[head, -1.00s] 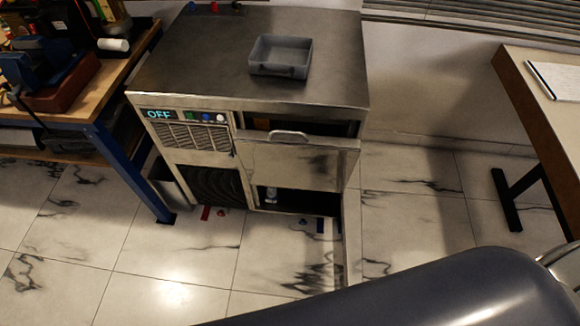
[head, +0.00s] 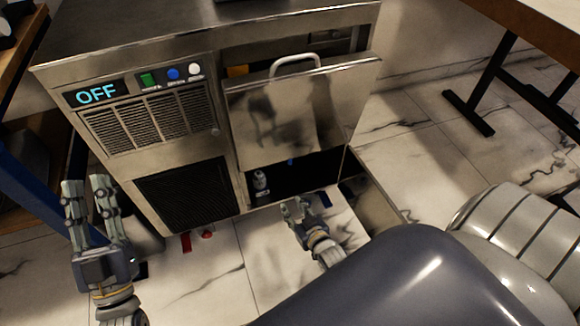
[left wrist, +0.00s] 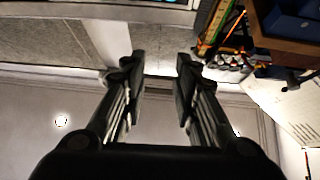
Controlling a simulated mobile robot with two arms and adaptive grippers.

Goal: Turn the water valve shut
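No part in view can be clearly told to be the water valve. A small red piece (head: 207,234) and a red strip (head: 186,243) show low at the front base of the steel machine (head: 150,55); I cannot tell if either belongs to a valve. My left gripper (head: 88,188) points up, left of the machine's front, open and empty. In the left wrist view its two fingers (left wrist: 159,72) are apart with nothing between them. My right gripper (head: 296,207) is low in front of the machine's dark lower opening (head: 300,172); whether it is open is unclear.
The machine's display (head: 96,93) reads OFF. Its tilted steel door (head: 300,115) juts out above the lower opening, where a small pale bottle-like part (head: 260,180) shows. A blue-legged workbench (head: 35,185) stands at left, a table (head: 530,30) at right.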

